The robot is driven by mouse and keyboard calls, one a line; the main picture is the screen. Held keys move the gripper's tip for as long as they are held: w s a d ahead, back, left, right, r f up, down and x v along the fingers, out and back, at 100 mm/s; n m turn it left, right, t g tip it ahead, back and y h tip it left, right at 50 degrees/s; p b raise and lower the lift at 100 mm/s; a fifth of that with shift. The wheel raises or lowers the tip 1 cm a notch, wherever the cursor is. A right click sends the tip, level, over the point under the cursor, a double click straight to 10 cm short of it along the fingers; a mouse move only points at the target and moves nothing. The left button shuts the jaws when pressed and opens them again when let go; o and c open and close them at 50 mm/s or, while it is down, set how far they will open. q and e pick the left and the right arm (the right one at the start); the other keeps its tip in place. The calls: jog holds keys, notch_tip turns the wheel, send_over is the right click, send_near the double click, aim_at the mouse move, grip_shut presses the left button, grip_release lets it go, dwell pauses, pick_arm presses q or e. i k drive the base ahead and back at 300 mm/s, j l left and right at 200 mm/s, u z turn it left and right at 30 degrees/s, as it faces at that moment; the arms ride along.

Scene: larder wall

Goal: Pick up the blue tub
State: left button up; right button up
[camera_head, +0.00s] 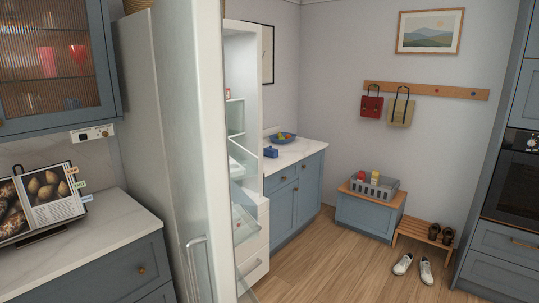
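A small blue tub (270,152) sits on the white countertop (297,152) of the low blue cabinet in the middle of the view. It stands at the counter's left front, close to the open fridge. It is small in the picture, so its details are hard to tell. Neither of my grippers is in view.
A blue bowl (289,140) with colourful contents stands behind the tub. An open fridge door (170,150) fills the left middle, with glass shelves (245,160) beyond it. A grey crate (386,190) sits on a blue bench (362,214). White shoes (402,264) lie on the floor; the wooden floor (340,265) is otherwise clear.

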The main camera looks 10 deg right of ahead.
aim_at(271, 154)
jog(key=i+l, duration=0.2)
jog(key=l, duration=0.15)
jog(key=i+l+u, duration=0.1)
jog(key=l, duration=0.25)
jog(key=i+l+u, duration=0.1)
jog(key=l, duration=0.25)
jog(key=i+l, duration=0.3)
jog(key=i+l+u, duration=0.1)
jog(key=l, duration=0.35)
jog(key=i+l+u, duration=0.25)
jog(key=l, duration=0.4)
jog(key=i+l+u, duration=0.1)
jog(key=i+l, duration=0.2)
jog(key=i+l+u, duration=0.2)
jog(key=l, duration=0.25)
jog(key=i+l+u, duration=0.2)
jog(key=l, duration=0.3)
jog(key=i+l+u, duration=0.25)
jog(key=l, duration=0.3)
jog(key=i+l+u, duration=0.2)
jog(key=l, duration=0.35)
jog(key=l+u, duration=0.2)
jog(key=l, duration=0.35)
jog(key=l+u, duration=0.2)
jog(key=l, duration=0.4)
jog(key=i, duration=0.05)
